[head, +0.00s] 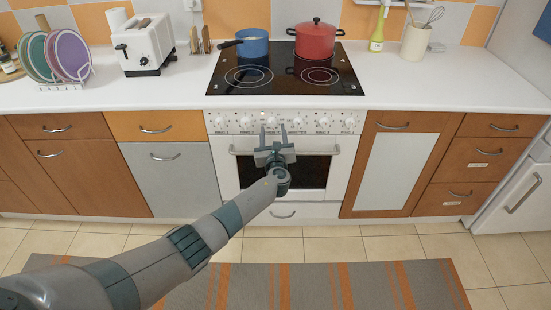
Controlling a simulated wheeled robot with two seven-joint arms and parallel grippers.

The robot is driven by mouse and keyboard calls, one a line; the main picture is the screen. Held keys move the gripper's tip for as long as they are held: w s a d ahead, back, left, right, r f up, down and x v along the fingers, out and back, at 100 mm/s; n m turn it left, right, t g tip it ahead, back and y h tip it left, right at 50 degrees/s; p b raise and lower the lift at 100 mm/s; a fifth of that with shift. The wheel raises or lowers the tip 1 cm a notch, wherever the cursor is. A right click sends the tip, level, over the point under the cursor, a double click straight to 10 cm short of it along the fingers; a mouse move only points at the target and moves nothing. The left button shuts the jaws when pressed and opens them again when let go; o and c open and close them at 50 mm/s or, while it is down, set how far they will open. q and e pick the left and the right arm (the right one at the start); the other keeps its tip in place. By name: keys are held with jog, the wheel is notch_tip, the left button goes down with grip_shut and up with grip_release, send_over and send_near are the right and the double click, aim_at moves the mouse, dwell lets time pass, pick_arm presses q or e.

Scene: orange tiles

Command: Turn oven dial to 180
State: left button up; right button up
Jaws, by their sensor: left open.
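The white oven (224,172) stands in the middle of the counter front, with a dark glass door and a bar handle. Its control panel (230,122) carries a row of several white dials, and their markings are too small to read. My left gripper (273,132) is in front of the panel's middle, open, with its fingers pointing up toward the dials. It covers part of the panel and door. I cannot tell whether it touches a dial. My right gripper is out of view.
A black cooktop (285,83) above the oven holds a blue pan (252,44) and a red pot (316,40). A toaster (146,45) and a plate rack (62,87) stand at left. A striped rug (250,288) lies on the floor. Cabinets flank the oven.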

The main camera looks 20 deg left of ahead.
pick_arm(q)
jog(key=v, duration=1.5)
jog(key=shift+s, duration=0.25)
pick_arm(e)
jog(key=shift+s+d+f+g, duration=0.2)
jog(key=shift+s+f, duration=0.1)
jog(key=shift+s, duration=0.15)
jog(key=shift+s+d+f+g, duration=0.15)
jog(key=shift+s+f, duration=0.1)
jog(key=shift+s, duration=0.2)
pick_arm(q)
jog(key=shift+d, duration=0.1)
